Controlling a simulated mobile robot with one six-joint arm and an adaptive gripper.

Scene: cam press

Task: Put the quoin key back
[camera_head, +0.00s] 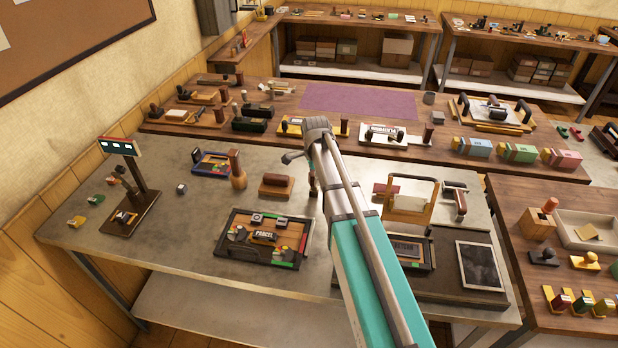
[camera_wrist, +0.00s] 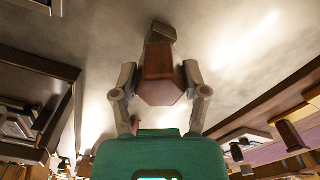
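In the wrist view, a brown wooden handle with a faceted end and a dark block-like tip (camera_wrist: 160,62) lies between the fingers of my gripper (camera_wrist: 159,78). I take it for the quoin key. The fingers are drawn in close on both sides and look shut on it, though finger contact is hard to see. Its tip points away from the palm, over the bare grey tabletop. In the head view my arm hides most of the gripper. A short dark reddish upright piece shows just left of the arm, and I cannot tell whether it is the key.
A framed type forme (camera_head: 222,245) lies on the grey bench (camera_head: 180,232), left of my arm. A wooden-handled tool (camera_head: 237,170) stands behind it, beside a brown block (camera_head: 276,186). A press (camera_head: 462,295) is to the right. Bare bench lies left of the forme.

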